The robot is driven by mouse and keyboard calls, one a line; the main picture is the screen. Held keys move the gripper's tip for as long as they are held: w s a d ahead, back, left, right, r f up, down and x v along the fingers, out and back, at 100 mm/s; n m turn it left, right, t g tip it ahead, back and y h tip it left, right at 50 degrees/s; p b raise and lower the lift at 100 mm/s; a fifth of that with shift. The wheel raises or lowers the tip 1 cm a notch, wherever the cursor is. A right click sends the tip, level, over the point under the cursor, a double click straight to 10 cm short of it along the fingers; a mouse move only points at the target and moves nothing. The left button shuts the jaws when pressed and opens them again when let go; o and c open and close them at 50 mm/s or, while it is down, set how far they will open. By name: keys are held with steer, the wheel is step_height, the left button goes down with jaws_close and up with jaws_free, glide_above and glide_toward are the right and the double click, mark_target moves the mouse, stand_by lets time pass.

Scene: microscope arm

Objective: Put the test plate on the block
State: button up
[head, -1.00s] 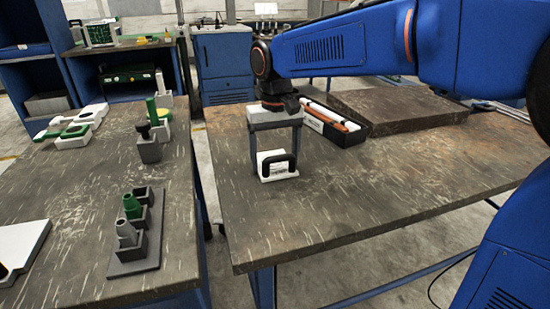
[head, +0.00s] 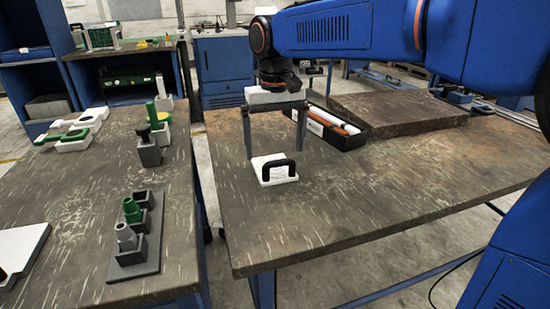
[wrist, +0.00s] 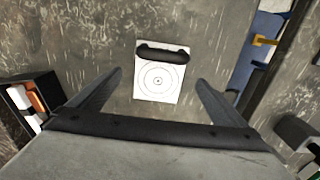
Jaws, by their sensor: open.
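The test plate (head: 272,178) is a white square with a black arched handle. It lies on the right-hand table, beneath my gripper (head: 275,153). My gripper is open and empty, its two fingers pointing down, apart from the handle. In the wrist view the plate (wrist: 157,88) shows a printed target of rings, with the handle along its far edge. It lies between the open fingers of my gripper (wrist: 160,76). The block is probably the large, low brown slab (head: 400,117) at the back right of the same table; its top looks bare.
A black box (head: 345,138) with white and orange tubes stands between my gripper and the slab. The table's front and right are clear. Across a gap, the left table (head: 85,215) holds grey holders and green and white parts.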

step_height(320, 180, up, 6)
steer(key=shift+r, duration=0.25)
steer(key=c, duration=0.6)
steer(key=shift+s+a+r+n, duration=0.15)
steer(key=shift+s+n, duration=0.05)
steer(key=shift+n, duration=0.2)
steer(key=c, duration=0.4)
steer(key=s+a+n, duration=0.1)
steer(key=n, duration=0.1)
steer(key=s+a+r+n+h, duration=0.1)
steer(key=s+n, duration=0.1)
steer(key=n, duration=0.1)
steer(key=s+a+n+t+h, duration=0.1)
steer(key=n, duration=0.1)
steer(key=shift+s+r+n, duration=0.15)
steer(key=shift+r+n, duration=0.25)
steer(key=c, duration=0.5)
steer(key=s+a+r+n+t+h, duration=0.2)
steer(key=s+r+n, duration=0.15)
steer(key=n, duration=0.45)
steer(key=shift+c, duration=0.2)
steer(key=n, duration=0.1)
glide_toward(273, 162)
steer(key=x, duration=0.5)
steer(key=shift+s+f, duration=0.15)
steer(key=shift+f, duration=0.25)
steer(key=shift+w+x, duration=0.15)
steer(key=shift+x, duration=1.2)
steer(key=shift+w+x, duration=0.15)
steer(key=shift+x, duration=1.25)
